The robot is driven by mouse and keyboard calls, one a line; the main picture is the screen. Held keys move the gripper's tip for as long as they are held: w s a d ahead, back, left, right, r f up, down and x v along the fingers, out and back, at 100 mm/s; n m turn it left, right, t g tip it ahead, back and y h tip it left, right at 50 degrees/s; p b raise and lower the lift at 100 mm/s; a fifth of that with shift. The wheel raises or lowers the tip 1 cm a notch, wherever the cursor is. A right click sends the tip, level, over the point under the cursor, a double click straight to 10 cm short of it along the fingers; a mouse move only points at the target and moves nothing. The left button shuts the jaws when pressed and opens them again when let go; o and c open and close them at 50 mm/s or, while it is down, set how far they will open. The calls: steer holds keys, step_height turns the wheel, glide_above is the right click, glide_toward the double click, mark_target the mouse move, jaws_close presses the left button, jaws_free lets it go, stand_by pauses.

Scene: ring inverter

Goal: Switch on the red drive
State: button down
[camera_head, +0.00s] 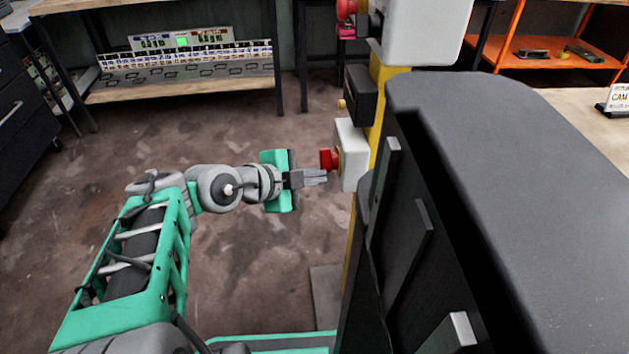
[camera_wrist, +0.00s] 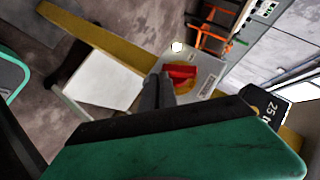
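The red drive switch (camera_head: 327,160) is a red knob on the left face of a light grey box (camera_head: 354,152) fixed to a yellow post. In the wrist view the red knob (camera_wrist: 181,73) sits on a yellow round base on the grey box (camera_wrist: 207,72). My gripper (camera_head: 325,177) points right, with its fingertips just below and close to the knob. Its fingers (camera_wrist: 160,88) lie side by side, look shut and hold nothing. In the wrist view the fingertips partly overlap the knob's left edge; I cannot tell whether they touch it.
A black box (camera_head: 360,97) with a small yellowish button is above the switch box. Another red knob (camera_head: 346,8) is higher on the post (camera_head: 378,100). A large dark machine (camera_head: 500,190) stands close on the right. The floor (camera_head: 290,255) left of the post is open.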

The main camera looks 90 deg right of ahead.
steer(key=shift+f+b, duration=0.35)
steer(key=shift+b, duration=0.35)
steer(key=shift+d, duration=0.15)
steer(key=shift+w+d+r, duration=0.2)
steer(key=shift+d+r, duration=0.45)
steer(key=shift+w+r, duration=0.1)
steer(key=a+f+p+v, duration=0.1)
steer(key=p+v, duration=0.1)
steer(key=v, duration=0.5)
